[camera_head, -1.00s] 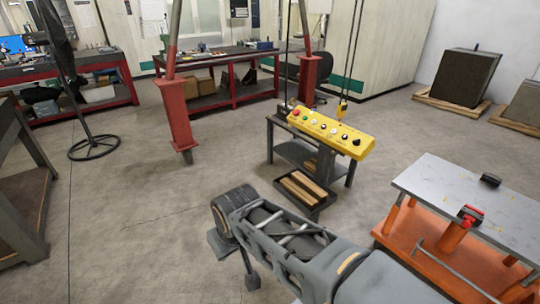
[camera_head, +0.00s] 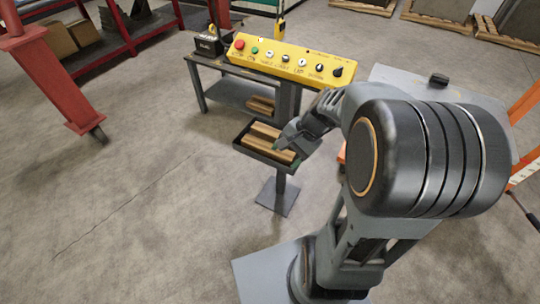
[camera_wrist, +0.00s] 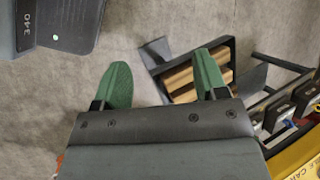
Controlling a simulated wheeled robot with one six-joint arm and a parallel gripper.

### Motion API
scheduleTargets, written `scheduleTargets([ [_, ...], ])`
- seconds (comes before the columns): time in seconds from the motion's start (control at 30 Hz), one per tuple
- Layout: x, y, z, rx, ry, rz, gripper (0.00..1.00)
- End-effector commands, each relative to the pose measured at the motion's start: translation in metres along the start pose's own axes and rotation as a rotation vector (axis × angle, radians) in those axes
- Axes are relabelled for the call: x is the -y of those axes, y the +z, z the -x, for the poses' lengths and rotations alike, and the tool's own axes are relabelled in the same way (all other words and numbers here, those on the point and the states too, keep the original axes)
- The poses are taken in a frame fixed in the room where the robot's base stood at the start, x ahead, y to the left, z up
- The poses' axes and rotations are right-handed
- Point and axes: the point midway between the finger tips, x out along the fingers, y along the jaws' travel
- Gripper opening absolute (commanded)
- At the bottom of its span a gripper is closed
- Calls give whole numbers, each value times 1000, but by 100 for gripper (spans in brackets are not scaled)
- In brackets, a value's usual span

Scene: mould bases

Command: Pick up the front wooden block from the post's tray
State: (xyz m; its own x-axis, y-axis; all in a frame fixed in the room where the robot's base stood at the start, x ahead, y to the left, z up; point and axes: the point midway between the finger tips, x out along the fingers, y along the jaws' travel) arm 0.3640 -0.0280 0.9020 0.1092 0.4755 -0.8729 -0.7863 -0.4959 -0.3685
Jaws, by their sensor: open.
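A dark tray (camera_head: 246,150) stands on a post with a flat foot plate. It holds wooden blocks lying side by side. The front wooden block (camera_head: 262,148) is the nearer one in the head view. The back block (camera_head: 266,130) lies behind it. The tray (camera_wrist: 228,50) and blocks there are partly hidden behind the right finger.
A grey table (camera_head: 232,90) with more wooden pieces on its lower shelf stands behind the tray. A grey-topped cart (camera_head: 400,78) is at the right.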

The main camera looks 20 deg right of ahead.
Motion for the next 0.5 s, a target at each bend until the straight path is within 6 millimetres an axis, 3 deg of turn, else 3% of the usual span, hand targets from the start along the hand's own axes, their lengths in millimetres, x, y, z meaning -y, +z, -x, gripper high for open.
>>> scheduleTargets([
  [0.03,-13,-31,-24,56,-67,-170,66],
  [0.2,-36,-112,-54,220,-327,-659,66],
  [0.4,-71,-184,-72,357,-573,-1029,66],
  [0.5,-84,-206,-77,397,-651,-1130,66],
])
